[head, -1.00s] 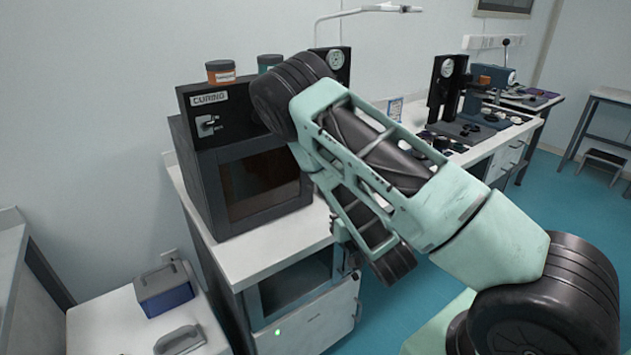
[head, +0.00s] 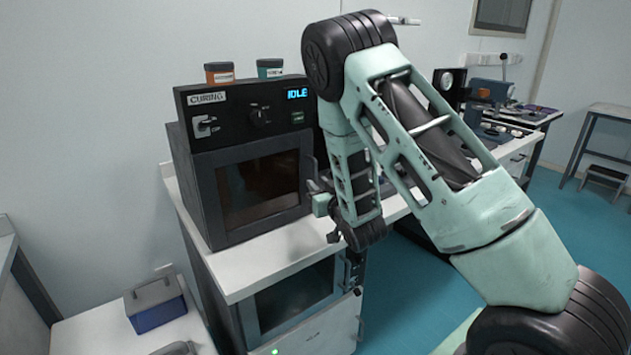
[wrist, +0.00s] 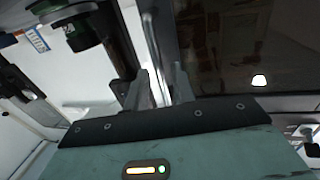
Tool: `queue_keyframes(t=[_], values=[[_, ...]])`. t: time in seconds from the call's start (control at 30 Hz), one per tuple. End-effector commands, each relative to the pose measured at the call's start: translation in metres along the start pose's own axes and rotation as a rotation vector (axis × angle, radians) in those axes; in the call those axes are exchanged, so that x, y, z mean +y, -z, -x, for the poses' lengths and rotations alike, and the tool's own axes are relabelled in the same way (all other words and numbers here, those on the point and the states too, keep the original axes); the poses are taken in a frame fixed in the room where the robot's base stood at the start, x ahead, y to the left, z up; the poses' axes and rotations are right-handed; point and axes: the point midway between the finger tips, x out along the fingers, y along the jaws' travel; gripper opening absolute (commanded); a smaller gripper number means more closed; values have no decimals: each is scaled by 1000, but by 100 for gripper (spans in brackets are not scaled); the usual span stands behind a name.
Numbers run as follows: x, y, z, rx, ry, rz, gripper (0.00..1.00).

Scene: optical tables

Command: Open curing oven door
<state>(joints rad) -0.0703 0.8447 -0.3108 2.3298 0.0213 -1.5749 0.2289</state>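The curing oven (head: 190,185) is a dark box on the white bench, with a "CURING" label and a lit "IDLE" display. Its door (head: 258,188) has a dark window and looks closed. My gripper (head: 322,208) is just in front of the oven's right front edge. In the wrist view its two fingers (wrist: 160,80) are apart, with a bright upright bar, seemingly the door handle (wrist: 154,50), between them. I cannot tell whether either finger touches it. The dark door window also shows in the wrist view (wrist: 235,45). My arm hides the handle in the head view.
Orange (head: 219,73) and teal (head: 270,68) jars stand on top of the oven. Below the bench top (head: 250,264) is a cabinet with a dark window (head: 295,298). A blue box (head: 157,308) sits on a low surface at left. Optical gear (head: 490,95) stands on the right bench.

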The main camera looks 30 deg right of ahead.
Motion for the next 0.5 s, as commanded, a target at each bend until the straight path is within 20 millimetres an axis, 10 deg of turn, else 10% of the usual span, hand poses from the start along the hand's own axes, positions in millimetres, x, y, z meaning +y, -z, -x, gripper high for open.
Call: queue_keyframes(t=[0.5], values=[[0,-1,-26,-1,0,0,25]])
